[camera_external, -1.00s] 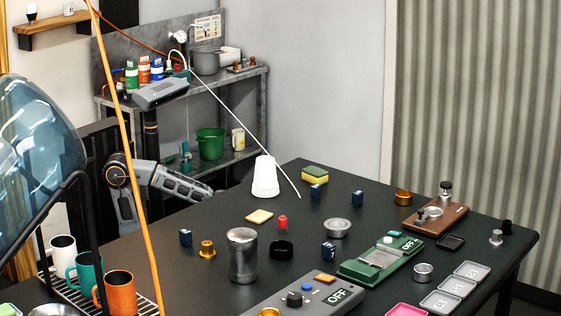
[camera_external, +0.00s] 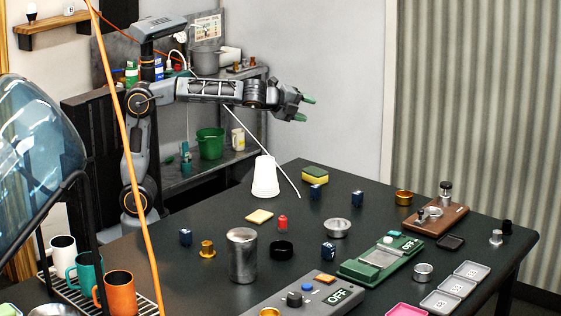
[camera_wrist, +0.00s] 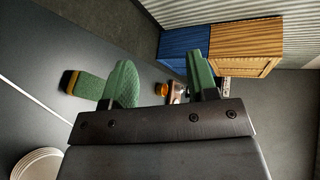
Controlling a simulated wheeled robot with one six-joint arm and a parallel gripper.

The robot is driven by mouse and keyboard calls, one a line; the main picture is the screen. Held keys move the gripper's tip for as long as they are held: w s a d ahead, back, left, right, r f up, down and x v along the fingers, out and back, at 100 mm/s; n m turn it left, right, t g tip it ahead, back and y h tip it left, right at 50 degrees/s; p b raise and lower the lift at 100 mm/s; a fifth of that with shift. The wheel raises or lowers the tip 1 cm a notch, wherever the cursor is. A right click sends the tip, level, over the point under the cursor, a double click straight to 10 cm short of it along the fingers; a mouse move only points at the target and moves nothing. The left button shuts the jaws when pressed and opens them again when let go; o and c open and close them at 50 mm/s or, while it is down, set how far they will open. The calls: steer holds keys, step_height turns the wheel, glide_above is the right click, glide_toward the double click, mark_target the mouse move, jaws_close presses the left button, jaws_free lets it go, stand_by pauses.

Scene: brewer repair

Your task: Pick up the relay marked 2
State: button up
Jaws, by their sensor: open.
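Several small dark blue blocks that look like relays stand on the black table: one near the sponge (camera_external: 315,191), one right of it (camera_external: 358,198), one at the left (camera_external: 186,237) and one near the middle (camera_external: 328,250). Their markings are too small to read, so I cannot tell which is marked 2. My gripper (camera_external: 304,108) is open and empty, raised above the far side of the table, with green fingertips. Its fingers also show in the wrist view (camera_wrist: 160,78), with nothing between them. No blue block shows clearly in the wrist view.
A stack of white cups (camera_external: 264,176) and a yellow-green sponge (camera_external: 315,174) stand below my gripper. A metal canister (camera_external: 242,255), a green scale (camera_external: 380,259) and a grey OFF device (camera_external: 305,298) occupy the near side. A thin white rod (camera_external: 262,152) slants behind the cups.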

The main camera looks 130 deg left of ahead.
steer(key=w+d+f+m+g+h+p, duration=0.2)
steer(key=w+d+f+m+g+p, duration=0.15)
steer(key=w+d+f, duration=0.45)
steer(key=m+g+y+p, duration=0.3)
steer(key=m+g+p, duration=0.1)
steer(key=m+p, duration=0.2)
glide_toward(315, 186)
steer(key=shift+d+r+t, duration=0.15)
steer(key=shift+r+t, duration=0.1)
steer(key=shift+r, duration=0.15)
steer(key=shift+d+f, duration=0.15)
steer(key=shift+f, duration=0.05)
steer(key=p+x, duration=0.1)
steer(key=x, duration=1.2)
steer(key=shift+s+f, duration=0.15)
steer(key=shift+f, duration=0.05)
jaws_close()
steer(key=shift+r, duration=0.1)
